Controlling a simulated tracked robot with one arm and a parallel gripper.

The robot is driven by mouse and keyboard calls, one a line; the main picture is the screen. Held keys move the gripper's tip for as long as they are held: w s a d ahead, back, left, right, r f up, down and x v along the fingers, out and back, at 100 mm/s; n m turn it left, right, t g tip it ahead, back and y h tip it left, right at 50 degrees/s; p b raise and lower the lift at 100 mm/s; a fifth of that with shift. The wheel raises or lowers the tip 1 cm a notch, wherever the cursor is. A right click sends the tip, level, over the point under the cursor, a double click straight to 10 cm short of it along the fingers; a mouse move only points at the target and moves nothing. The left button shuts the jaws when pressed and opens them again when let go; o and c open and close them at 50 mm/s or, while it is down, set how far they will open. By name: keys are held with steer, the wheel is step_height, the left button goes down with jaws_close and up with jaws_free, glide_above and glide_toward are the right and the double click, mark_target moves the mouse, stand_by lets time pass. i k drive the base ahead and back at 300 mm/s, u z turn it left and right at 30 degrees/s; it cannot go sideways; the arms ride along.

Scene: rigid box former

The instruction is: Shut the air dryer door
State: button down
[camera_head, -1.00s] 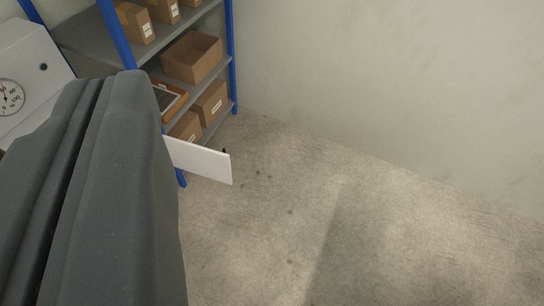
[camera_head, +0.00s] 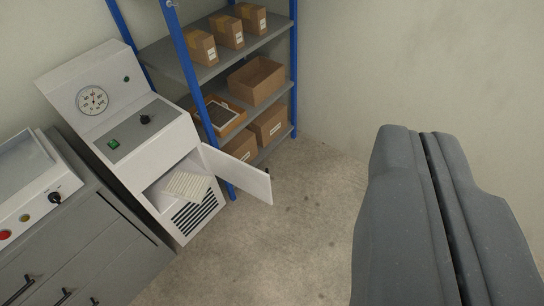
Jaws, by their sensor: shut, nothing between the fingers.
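The air dryer (camera_head: 165,160) is a white cabinet at the left, with a round gauge (camera_head: 92,99) and a dark control panel on its sloped top. Its white door (camera_head: 238,175) stands open, swung out to the right, with a small dark handle near its outer edge. The open compartment shows a pale ribbed insert (camera_head: 188,185). My gripper (camera_head: 432,140) is a large dark grey shape at the right, its two fingers together with a narrow seam between them. It is empty and well apart from the door.
A blue-post shelf rack (camera_head: 290,70) with cardboard boxes (camera_head: 256,80) stands behind the door. A grey drawer cabinet (camera_head: 75,250) with a white device (camera_head: 35,185) on it is at the lower left. The concrete floor (camera_head: 300,230) between door and gripper is clear.

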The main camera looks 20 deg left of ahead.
mark_target(257, 182)
steer(key=u, duration=0.1)
steer(key=i, duration=1.2)
steer(key=u, duration=0.95)
steer(key=i, duration=0.6)
steer(key=u, duration=0.35)
steer(key=k, duration=0.9)
steer(key=u, duration=0.2)
steer(key=i, duration=0.85)
steer(key=z, duration=0.1)
